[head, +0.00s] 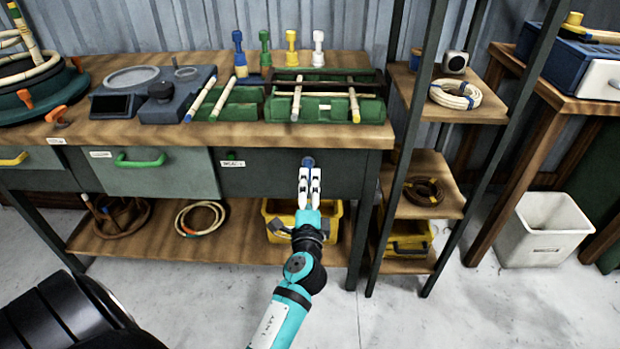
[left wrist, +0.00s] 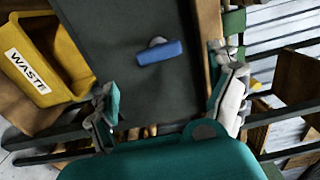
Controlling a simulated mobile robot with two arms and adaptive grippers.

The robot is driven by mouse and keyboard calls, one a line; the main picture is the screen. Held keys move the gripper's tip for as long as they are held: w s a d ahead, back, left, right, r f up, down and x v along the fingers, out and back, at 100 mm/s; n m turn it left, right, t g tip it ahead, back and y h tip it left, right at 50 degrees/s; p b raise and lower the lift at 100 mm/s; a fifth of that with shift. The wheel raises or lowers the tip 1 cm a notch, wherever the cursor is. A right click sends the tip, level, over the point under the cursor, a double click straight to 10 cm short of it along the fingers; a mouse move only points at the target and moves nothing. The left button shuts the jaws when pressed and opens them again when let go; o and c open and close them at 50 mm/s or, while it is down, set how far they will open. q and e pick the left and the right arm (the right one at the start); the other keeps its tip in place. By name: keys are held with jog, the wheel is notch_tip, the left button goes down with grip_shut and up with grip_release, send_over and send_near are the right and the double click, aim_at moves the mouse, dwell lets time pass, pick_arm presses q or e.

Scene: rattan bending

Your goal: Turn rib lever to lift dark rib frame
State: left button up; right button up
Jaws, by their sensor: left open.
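A small blue lever (head: 308,162) sits on the dark front panel (head: 262,180) of the workbench; in the left wrist view the blue lever (left wrist: 160,52) lies nearly level, slightly tilted. My left gripper (head: 309,176) is just in front of it and partly covers it. In the wrist view my left gripper (left wrist: 168,103) is open and empty, its fingers apart on either side, with the lever beyond the fingertips. A dark slatted frame (head: 346,87) with pale sticks lies over green blocks on the benchtop above. My right gripper is out of view.
A yellow bin (head: 276,208), labelled in the wrist view (left wrist: 42,62), stands on the lower shelf below the lever. A rack with rattan coils (head: 455,95) stands right of the bench. A white bin (head: 545,230) is on the floor at right.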

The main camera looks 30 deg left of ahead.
pick_arm(q)
jog(key=v, duration=0.4)
dwell(0.4)
